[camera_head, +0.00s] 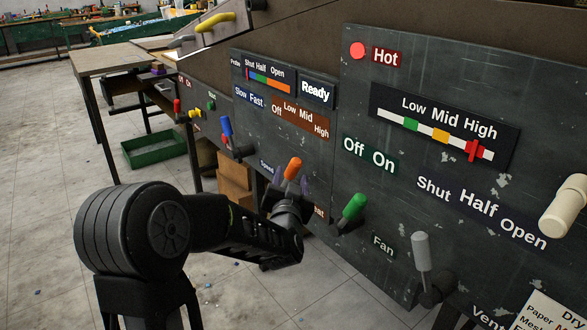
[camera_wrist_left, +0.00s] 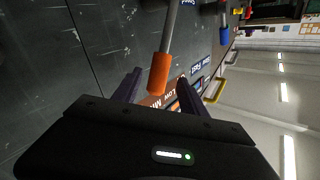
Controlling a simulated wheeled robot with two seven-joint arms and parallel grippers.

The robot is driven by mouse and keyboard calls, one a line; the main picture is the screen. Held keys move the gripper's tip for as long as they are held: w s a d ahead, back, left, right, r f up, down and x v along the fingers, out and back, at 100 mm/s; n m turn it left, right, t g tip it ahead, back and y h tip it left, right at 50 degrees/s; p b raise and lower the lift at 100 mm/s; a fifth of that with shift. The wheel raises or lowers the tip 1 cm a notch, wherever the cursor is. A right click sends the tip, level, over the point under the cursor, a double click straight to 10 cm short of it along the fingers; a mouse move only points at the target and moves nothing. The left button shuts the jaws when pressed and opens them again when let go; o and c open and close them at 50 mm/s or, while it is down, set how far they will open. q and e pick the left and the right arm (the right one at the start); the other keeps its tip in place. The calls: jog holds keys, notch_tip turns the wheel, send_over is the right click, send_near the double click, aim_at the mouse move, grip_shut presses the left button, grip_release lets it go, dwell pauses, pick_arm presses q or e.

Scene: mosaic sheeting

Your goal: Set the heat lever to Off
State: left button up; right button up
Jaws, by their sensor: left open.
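The heat lever has an orange handle (camera_head: 293,168) that points up and slightly right, under the brown label plate (camera_head: 302,118) reading Off, Low, Mid, High. Its base is hidden behind my left gripper. I cannot tell exactly which mark it stands at. My left gripper (camera_head: 290,184) is open, with one finger on each side of the lever. In the left wrist view the orange handle (camera_wrist_left: 159,73) lies between the two open fingers (camera_wrist_left: 155,90), not clamped. My right gripper is not in view.
A red lamp (camera_head: 358,50) is beside the Hot label. The gauge's red marker (camera_head: 474,151) is near High. A blue lever (camera_head: 226,126) is left of the orange one; a green lever (camera_head: 354,206) and grey lever (camera_head: 421,252) are right. A cream handle (camera_head: 563,206) sticks out far right.

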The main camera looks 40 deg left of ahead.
aim_at(287, 180)
pick_arm(q)
jog(key=shift+w, duration=0.15)
jog(key=x, duration=0.7)
jog(key=shift+w+a+f+b, duration=0.1)
jog(key=shift+w+a+b, duration=0.15)
jog(key=shift+b, duration=0.15)
grip_shut()
dwell(0.4)
jog(key=shift+d, duration=0.1)
dwell(0.8)
